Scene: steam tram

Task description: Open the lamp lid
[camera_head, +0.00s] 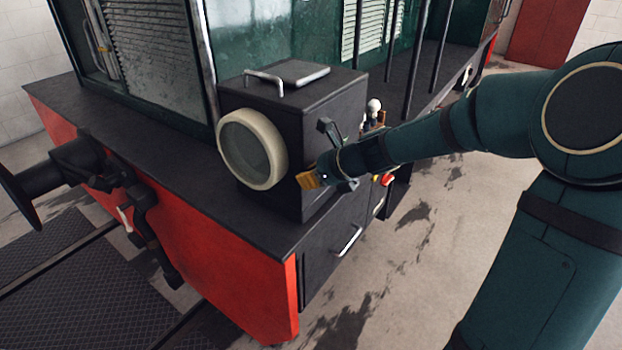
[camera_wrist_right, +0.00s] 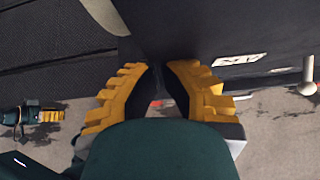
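The lamp is a black box (camera_head: 318,125) with a round pale-rimmed lens (camera_head: 250,150), standing on the tram's dark front ledge. Its lid (camera_head: 290,77) lies flat on top, looks closed and carries a light metal handle (camera_head: 272,79). My right gripper (camera_head: 312,178) is at the lamp's right side, low and close to the front corner, below the lid. Contact cannot be told. In the right wrist view its yellow fingers (camera_wrist_right: 158,72) are a little apart with nothing clearly held between them. My left gripper (camera_wrist_right: 45,116) shows small at the left of that view, its opening unclear.
A red buffer beam (camera_head: 205,265) and a black buffer (camera_head: 50,180) are at the front. A cabinet handle (camera_head: 349,241) sticks out below the lamp. Thin upright poles (camera_head: 400,60) stand behind the lamp. The floor (camera_head: 450,230) at right is open.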

